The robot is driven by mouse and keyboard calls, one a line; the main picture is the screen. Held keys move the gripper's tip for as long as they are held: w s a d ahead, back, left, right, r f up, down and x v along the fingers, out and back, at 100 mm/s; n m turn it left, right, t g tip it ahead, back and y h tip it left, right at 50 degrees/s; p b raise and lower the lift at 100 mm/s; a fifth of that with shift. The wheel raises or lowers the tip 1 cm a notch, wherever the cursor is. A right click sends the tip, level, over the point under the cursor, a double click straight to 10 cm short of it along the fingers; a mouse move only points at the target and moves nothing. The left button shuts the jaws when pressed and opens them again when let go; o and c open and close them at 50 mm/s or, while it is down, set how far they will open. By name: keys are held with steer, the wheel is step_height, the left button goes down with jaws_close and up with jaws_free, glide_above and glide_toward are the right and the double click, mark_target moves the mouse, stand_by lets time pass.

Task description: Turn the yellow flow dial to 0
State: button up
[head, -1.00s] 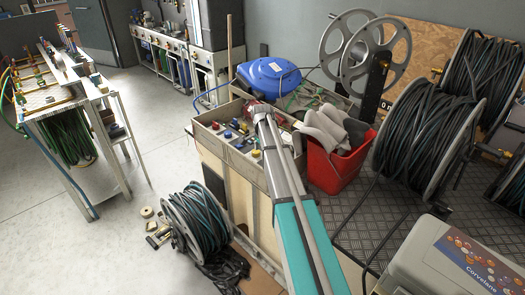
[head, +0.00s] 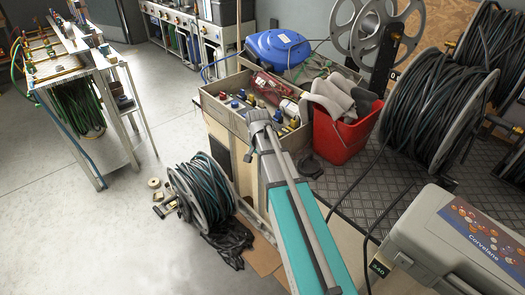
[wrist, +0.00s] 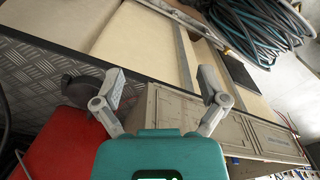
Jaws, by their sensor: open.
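I cannot make out the yellow flow dial in either view. A bench (head: 119,143) at the left carries brass fittings and hoses, too small to read as a dial. My gripper (wrist: 162,78) shows in the wrist view with its two grey fingers wide apart and nothing between them. Beyond the fingers are a beige panel and the grey side of a box. In the head view my arm reaches over the front of the grey parts box (head: 226,112), and the gripper's fingers cannot be told apart there.
A red bucket (head: 337,141) with grey cloths stands right of my arm. A blue hose reel (head: 277,47) is behind the box. A floor reel (head: 203,195) lies left. Large reels (head: 428,113) and a grey case (head: 430,237) are at right. The left floor is mostly clear.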

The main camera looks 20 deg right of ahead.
steer(key=s+a+f+n+b, duration=0.2)
steer(key=s+a+n, duration=0.1)
steer(key=s, duration=0.5)
steer(key=s+a+f+n+b, duration=0.2)
steer(key=s+a+n, duration=0.2)
steer(key=s, duration=0.3)
steer(key=shift+s+a+f+n, duration=0.2)
steer(key=shift+s+f+n, duration=0.1)
steer(key=shift+s+f, duration=0.1)
